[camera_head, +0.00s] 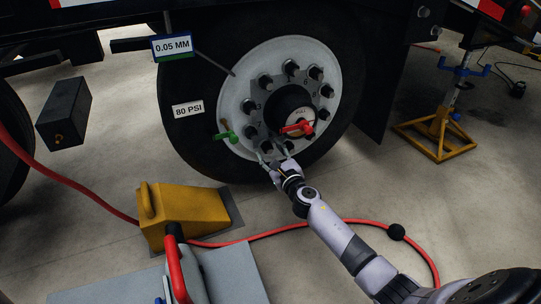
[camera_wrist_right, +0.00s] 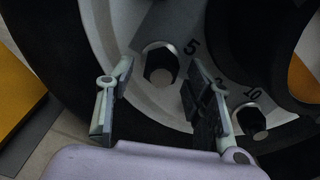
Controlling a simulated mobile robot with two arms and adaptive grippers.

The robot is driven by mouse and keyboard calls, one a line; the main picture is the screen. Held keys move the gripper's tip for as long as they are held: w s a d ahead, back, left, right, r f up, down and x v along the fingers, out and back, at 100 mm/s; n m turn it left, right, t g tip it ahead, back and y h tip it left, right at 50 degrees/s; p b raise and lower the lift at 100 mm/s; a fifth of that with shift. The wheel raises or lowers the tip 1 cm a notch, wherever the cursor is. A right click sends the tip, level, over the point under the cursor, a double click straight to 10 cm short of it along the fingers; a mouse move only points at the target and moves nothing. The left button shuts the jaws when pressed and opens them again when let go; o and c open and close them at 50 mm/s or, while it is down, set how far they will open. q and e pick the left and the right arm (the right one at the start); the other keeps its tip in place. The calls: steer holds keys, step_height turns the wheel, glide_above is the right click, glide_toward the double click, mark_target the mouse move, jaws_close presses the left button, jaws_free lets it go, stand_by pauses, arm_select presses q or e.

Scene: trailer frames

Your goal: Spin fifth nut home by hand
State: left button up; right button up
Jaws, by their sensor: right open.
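The truck wheel (camera_head: 229,105) has a pale rim with a ring of dark nuts around a black hub (camera_head: 285,100). In the right wrist view, a dark hex nut (camera_wrist_right: 161,65) sits on the rim beside the painted number 5. Another nut (camera_wrist_right: 251,120) is beside the number 10. My right gripper (camera_head: 273,157) is at the lower part of the rim. It is open, its fingers (camera_wrist_right: 157,78) spread either side of the line to the nut by 5, with nothing held. Whether a fingertip touches the nut cannot be told. My left gripper is out of view.
A green-handled piece (camera_head: 226,134) and a red-handled piece (camera_head: 297,128) stick out at the wheel. A yellow wheel chock (camera_head: 182,214) and red hose (camera_head: 262,235) lie on the floor in front. A yellow jack stand (camera_head: 437,135) stands at right. Floor between wheel and stand is clear.

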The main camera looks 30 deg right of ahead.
steer(key=shift+c, duration=0.3)
jaws_close()
stand_by(0.5)
